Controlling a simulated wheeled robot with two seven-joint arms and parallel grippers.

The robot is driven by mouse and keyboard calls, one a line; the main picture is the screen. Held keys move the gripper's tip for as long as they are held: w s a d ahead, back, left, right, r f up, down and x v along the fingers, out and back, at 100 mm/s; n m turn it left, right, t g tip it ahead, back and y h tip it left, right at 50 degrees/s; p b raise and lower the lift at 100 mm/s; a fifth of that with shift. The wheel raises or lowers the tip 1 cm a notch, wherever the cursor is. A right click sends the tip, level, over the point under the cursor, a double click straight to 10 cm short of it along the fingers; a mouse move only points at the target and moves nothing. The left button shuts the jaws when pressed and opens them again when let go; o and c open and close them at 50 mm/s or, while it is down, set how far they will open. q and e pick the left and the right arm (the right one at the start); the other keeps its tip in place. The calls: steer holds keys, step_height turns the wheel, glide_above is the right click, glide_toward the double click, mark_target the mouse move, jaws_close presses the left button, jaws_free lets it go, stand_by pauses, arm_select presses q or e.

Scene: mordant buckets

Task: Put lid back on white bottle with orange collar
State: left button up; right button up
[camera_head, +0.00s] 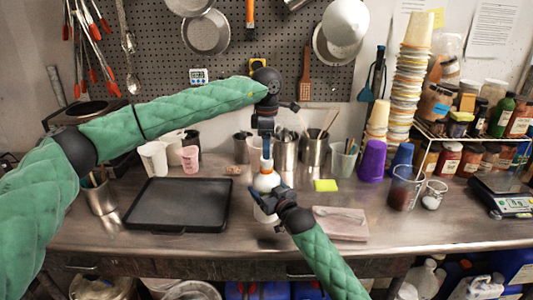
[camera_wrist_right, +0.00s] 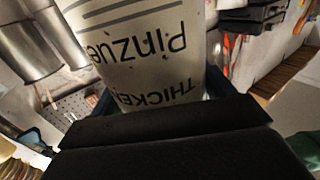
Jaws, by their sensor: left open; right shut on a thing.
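The white bottle (camera_head: 265,213) stands upright over the front middle of the counter, with an orange collar (camera_head: 266,173) near its top. A small white tip shows just above the collar; I cannot tell whether this is the lid. My right gripper (camera_head: 269,200) is shut around the bottle's body. In the right wrist view the white bottle (camera_wrist_right: 145,48) fills the space between the jaws, its dark printed text upside down. My left gripper (camera_head: 266,147) points down directly above the bottle and is open, its fingertips close to the bottle's top. Contact there is unclear.
A black tray (camera_head: 180,226) lies to the left, and a pinkish folded cloth (camera_head: 341,222) to the right. Metal containers (camera_head: 285,150) and a yellow sponge (camera_head: 326,185) are behind. Purple and blue cups and a scale (camera_head: 507,200) stand further right.

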arm_select(q)
steer(key=shift+o, duration=0.2)
steer(key=shift+r, duration=0.1)
steer(key=shift+d+r, duration=0.4)
steer(key=shift+r, duration=0.3)
steer(key=shift+r+n, duration=0.6)
steer(key=shift+n, duration=0.2)
steer(key=n, duration=0.1)
steer(key=r+n, duration=0.1)
steer(key=shift+a+n, duration=0.15)
steer(key=shift+n, duration=0.15)
steer(key=n, duration=0.5)
steer(key=shift+a, duration=0.25)
steer(key=shift+f, duration=4)
